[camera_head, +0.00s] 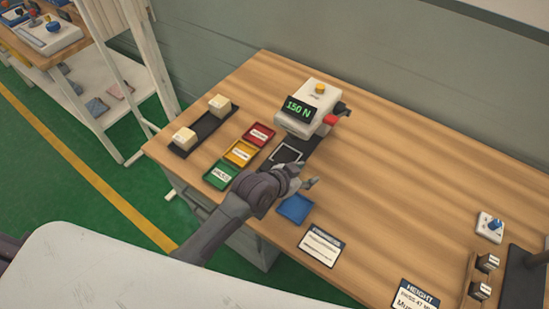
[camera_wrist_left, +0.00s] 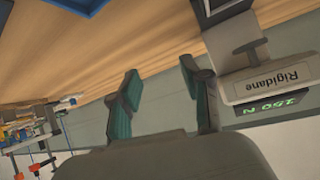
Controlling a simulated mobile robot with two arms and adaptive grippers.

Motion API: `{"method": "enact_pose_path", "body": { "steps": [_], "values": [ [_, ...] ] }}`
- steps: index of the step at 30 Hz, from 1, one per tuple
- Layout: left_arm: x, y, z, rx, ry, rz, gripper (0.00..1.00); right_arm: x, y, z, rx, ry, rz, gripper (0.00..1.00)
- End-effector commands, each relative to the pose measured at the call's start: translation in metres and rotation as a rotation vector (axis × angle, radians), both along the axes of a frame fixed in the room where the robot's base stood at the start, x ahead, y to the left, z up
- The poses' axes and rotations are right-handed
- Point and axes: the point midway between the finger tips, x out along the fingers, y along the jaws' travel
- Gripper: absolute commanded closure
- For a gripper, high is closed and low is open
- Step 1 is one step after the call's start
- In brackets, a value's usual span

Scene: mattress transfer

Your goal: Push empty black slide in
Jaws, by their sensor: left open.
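My left gripper (camera_head: 310,182) is open and empty, just to the near right of the slide. In the left wrist view my open fingers (camera_wrist_left: 160,82) point along the wooden table, with the tester (camera_wrist_left: 268,84) upside down to their right and a dark part of the slide (camera_wrist_left: 222,10) at the top edge. My right gripper is not in view.
Red (camera_head: 259,135), yellow (camera_head: 239,153) and green (camera_head: 220,175) trays stand left of the slide. A blue square (camera_head: 295,208) lies close below my gripper. A dark rack (camera_head: 203,131) with cream blocks is at left. The table's right middle is clear.

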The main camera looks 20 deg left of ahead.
Motion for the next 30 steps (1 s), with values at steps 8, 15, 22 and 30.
{"method": "enact_pose_path", "body": {
  "steps": [8,15,22,30],
  "values": [
    [-0.067,0.095,0.001,-0.153,-0.128,0.414,0.53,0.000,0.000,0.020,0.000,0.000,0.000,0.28],
    [-0.076,0.115,0.000,-0.160,-0.167,0.474,0.53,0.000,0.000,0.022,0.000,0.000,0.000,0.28],
    [-0.039,0.108,-0.014,-0.160,-0.166,0.472,0.53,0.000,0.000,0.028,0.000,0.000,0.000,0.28],
    [0.013,0.100,-0.036,-0.160,-0.164,0.471,0.53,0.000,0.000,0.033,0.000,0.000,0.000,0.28]
  ]
}}
